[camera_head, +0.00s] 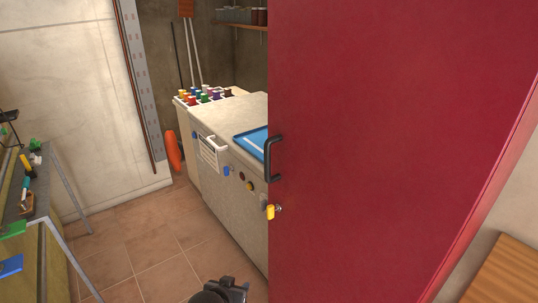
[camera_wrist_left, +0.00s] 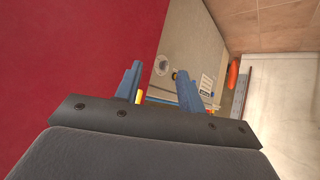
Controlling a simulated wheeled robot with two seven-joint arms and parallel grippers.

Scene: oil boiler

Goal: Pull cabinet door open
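The red cabinet door (camera_head: 400,150) fills the right side of the head view, with its left edge upright. A black bar handle (camera_head: 270,158) sits on the door near that edge. A yellow key or tag (camera_head: 270,212) hangs at a lock below it. My left gripper (camera_head: 232,287) is at the bottom of the head view, below the handle and apart from it. In the left wrist view its blue-grey fingers (camera_wrist_left: 159,75) are spread with nothing held. The red door (camera_wrist_left: 70,60) is to their left there. My right gripper is not in view.
A beige machine (camera_head: 230,150) with knobs and a blue tray (camera_head: 252,140) stands left of the door. A workbench (camera_head: 45,200) with tools is at the far left. Tiled floor (camera_head: 140,245) between them is clear. A wooden slatted surface (camera_head: 510,270) is at bottom right.

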